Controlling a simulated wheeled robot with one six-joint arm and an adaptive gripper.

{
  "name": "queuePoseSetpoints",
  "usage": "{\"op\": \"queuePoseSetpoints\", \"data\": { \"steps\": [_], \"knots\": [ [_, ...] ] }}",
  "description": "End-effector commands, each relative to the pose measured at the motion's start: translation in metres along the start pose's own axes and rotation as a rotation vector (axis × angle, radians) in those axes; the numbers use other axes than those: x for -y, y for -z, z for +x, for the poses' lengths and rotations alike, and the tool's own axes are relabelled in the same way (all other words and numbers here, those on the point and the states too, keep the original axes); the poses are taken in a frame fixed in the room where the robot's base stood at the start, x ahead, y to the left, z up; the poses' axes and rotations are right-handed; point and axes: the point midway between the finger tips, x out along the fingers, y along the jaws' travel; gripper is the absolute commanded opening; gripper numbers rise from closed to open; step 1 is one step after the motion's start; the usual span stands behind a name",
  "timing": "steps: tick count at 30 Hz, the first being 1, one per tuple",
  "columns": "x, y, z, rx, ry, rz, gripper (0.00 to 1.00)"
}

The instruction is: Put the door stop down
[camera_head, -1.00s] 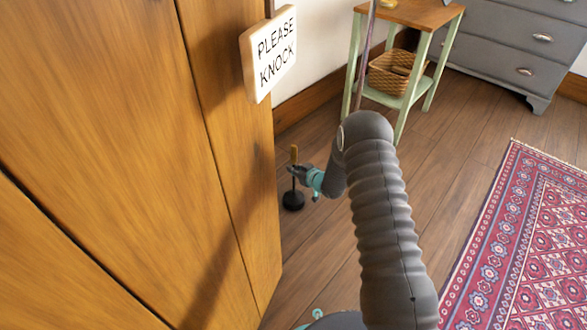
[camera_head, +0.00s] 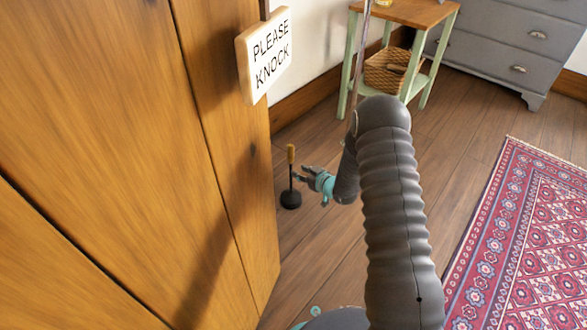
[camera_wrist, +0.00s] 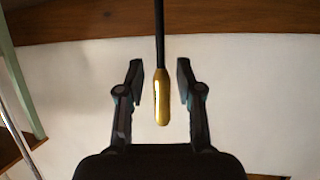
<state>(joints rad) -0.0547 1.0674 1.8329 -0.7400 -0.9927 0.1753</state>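The door stop (camera_head: 291,198) stands upright on the floor beside the wooden door's edge, with a round black base, a thin dark stem and a yellow-tan handle on top. My gripper (camera_head: 298,174) is just to the right of its stem in the head view. In the wrist view, the fingers of my gripper (camera_wrist: 160,80) are apart, and the handle of the door stop (camera_wrist: 162,97) shows between them with a gap on each side. The base is out of sight in the wrist view.
The wooden door (camera_head: 215,150) with a "PLEASE KNOCK" sign (camera_head: 268,55) is close on the left. A green-legged table (camera_head: 412,14) with a wicker basket (camera_head: 388,72) stands behind. A grey dresser (camera_head: 500,50) and red rug (camera_head: 530,240) are right. Floor between is clear.

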Motion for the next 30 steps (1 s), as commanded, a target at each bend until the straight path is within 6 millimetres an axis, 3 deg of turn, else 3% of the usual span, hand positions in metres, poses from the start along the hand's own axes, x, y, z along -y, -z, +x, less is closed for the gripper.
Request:
{"op": "queuePoseSetpoints", "data": {
  "steps": [3, 9, 18, 23, 30],
  "knots": [
    [0.000, 0.001, -0.023, 0.000, -0.001, 0.002, 0.36],
    [0.000, 0.000, -0.046, 0.000, -0.001, 0.001, 0.36],
    [-0.002, 0.004, -0.054, 0.003, -0.007, -0.004, 0.36],
    [-0.019, 0.036, -0.067, 0.044, -0.070, -0.028, 0.36],
    [-0.052, 0.109, -0.121, 0.163, -0.239, -0.049, 0.36]
  ]
}}
